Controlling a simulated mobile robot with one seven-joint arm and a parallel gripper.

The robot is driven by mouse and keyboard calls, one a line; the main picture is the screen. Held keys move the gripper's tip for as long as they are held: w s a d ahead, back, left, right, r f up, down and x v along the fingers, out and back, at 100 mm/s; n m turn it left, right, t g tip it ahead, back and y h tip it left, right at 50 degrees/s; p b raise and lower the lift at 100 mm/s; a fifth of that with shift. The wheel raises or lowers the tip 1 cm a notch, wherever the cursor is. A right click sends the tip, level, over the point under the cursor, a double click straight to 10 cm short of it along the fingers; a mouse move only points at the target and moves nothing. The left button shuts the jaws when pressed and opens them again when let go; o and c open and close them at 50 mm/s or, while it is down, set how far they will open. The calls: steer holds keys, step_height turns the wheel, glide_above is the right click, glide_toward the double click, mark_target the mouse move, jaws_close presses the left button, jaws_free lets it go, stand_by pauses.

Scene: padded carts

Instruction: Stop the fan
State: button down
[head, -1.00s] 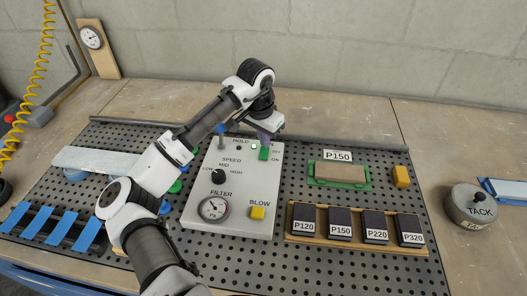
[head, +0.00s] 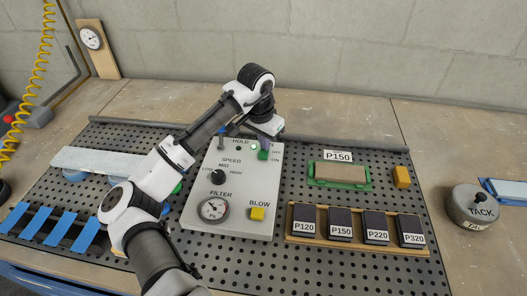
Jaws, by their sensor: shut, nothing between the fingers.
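The light grey control panel (head: 239,222) stands on the perforated bench, with a speed knob (head: 218,177), a filter gauge (head: 213,209) and a yellow BLOW button (head: 257,213). Its green switch (head: 263,155) is at the top right, beside the OFF and ON labels. A small green light (head: 253,147) glows left of it. My gripper (head: 265,143) is shut and empty, its fingertips at the switch's upper end. I cannot tell whether they touch, and they partly hide the switch. A blue-topped toggle (head: 221,132) stands at the panel's upper left, close to my arm.
Right of the panel are a green-edged P150 sanding block (head: 340,173), a yellow block (head: 401,177), a wooden rack of labelled blocks (head: 355,248) and a TACK tin (head: 474,207). A pale board (head: 103,160) and blue strips (head: 52,227) lie left.

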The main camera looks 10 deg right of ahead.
step_height(320, 180, up, 7)
steer(key=p, duration=0.6)
steer(key=shift+f, duration=0.1)
stand_by(0.5)
